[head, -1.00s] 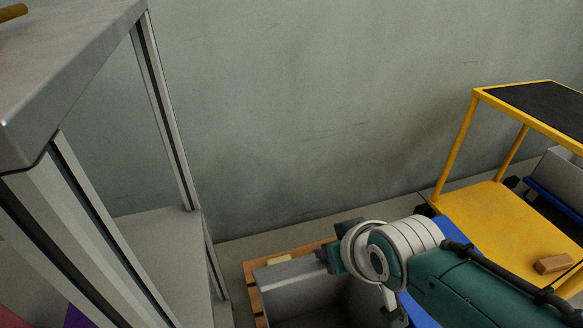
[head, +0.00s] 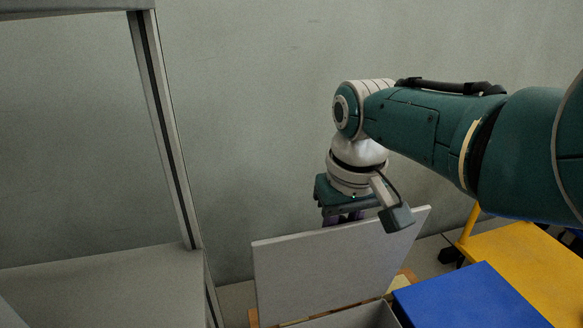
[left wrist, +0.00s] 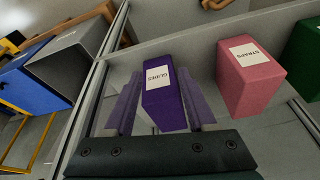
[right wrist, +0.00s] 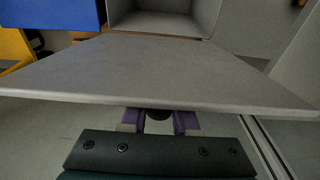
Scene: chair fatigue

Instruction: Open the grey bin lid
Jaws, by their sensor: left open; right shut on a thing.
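The grey bin lid (head: 325,262) stands raised and steeply tilted above the grey bin (head: 355,317) in the head view. In the right wrist view the lid (right wrist: 165,70) is a broad flat panel, with the bin's open inside (right wrist: 165,18) beyond it. My right gripper (right wrist: 158,116) is shut at the lid's edge on a small dark part, probably its handle, mostly hidden. In the head view my right gripper (head: 343,215) is behind the lid's top edge. My left gripper (left wrist: 160,88) is open, its fingers on either side of a purple labelled box (left wrist: 163,100).
A pink box (left wrist: 250,80) labelled STRAPS and a green box (left wrist: 304,45) stand beside the purple one. A blue box (head: 470,297) is right of the bin, near a yellow cart (head: 525,262). A grey metal-framed shelf (head: 172,130) is at left.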

